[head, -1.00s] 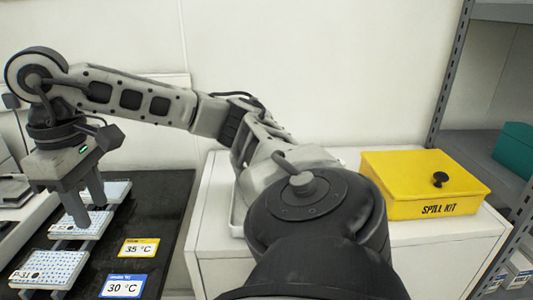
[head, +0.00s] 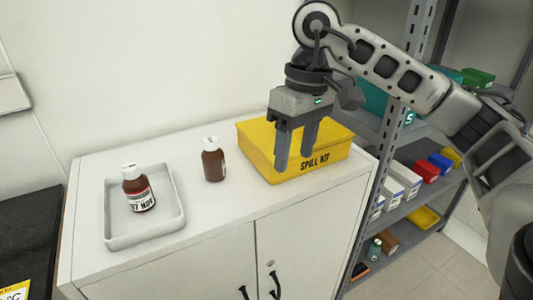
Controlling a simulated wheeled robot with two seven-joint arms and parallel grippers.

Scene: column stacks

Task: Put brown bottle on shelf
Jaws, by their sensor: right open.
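Two brown bottles with white caps stand on the white cabinet. One brown bottle (head: 139,190) with a white label stands upright in a white tray (head: 175,222). My right gripper (head: 296,162) is open and empty, pointing down in front of the yellow box, to the right of both bottles. The grey metal shelf (head: 408,205) stands at the right, partly hidden by my right arm. My left gripper is not in view.
A yellow spill kit box (head: 318,172) sits at the cabinet's right end. The shelf holds white, red and blue boxes, with a small bottle and a brown box lower down. The cabinet top (head: 215,205) is clear in front of the bottles.

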